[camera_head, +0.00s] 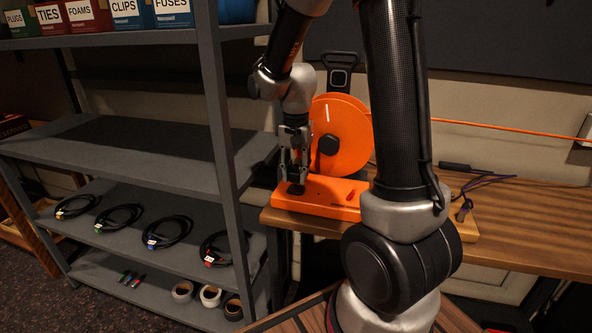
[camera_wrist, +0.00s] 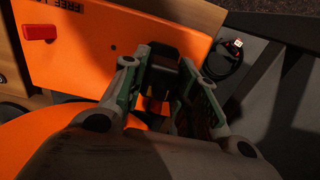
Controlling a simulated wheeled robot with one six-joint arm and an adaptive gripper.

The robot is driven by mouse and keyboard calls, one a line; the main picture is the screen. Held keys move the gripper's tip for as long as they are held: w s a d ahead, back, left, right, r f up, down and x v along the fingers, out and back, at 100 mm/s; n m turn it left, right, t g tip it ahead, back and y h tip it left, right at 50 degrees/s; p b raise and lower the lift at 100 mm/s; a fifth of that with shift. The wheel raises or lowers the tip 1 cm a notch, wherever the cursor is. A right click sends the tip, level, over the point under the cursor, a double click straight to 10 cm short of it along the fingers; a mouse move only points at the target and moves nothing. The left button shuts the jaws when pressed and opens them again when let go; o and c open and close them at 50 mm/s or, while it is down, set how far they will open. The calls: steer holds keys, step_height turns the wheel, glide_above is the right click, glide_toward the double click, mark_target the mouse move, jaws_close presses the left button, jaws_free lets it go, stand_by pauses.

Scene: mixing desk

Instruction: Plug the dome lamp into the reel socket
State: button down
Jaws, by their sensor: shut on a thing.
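The orange cable reel (camera_head: 341,135) stands on the wooden desk, with a flat orange base (camera_head: 318,205) in front. A red switch (camera_head: 324,196) sits on the base and also shows in the wrist view (camera_wrist: 38,33). My gripper (camera_head: 294,172) points down over the left end of the base. It is shut on a black plug (camera_wrist: 163,62), whose lower end (camera_head: 295,188) is at the base's top. The socket is hidden under the plug, so I cannot tell how deep the plug sits. I cannot make out the dome lamp.
An orange cable (camera_head: 500,130) runs right from the reel to the wall. A purple cord (camera_head: 488,179) and a black connector (camera_head: 454,166) lie on the desk (camera_head: 535,215) at right. A grey shelf rack (camera_head: 120,150) with coiled cables (camera_head: 170,231) stands close at left.

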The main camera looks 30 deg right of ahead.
mark_target(296, 180)
steer(key=shift+f, duration=0.15)
steer(key=shift+f, duration=0.75)
steer(key=shift+f, duration=0.65)
stand_by(1.2)
steer(key=c, duration=1)
jaws_free()
steer(key=shift+r, duration=0.15)
step_height(296, 180, up, 12)
steer(key=shift+f, duration=0.1)
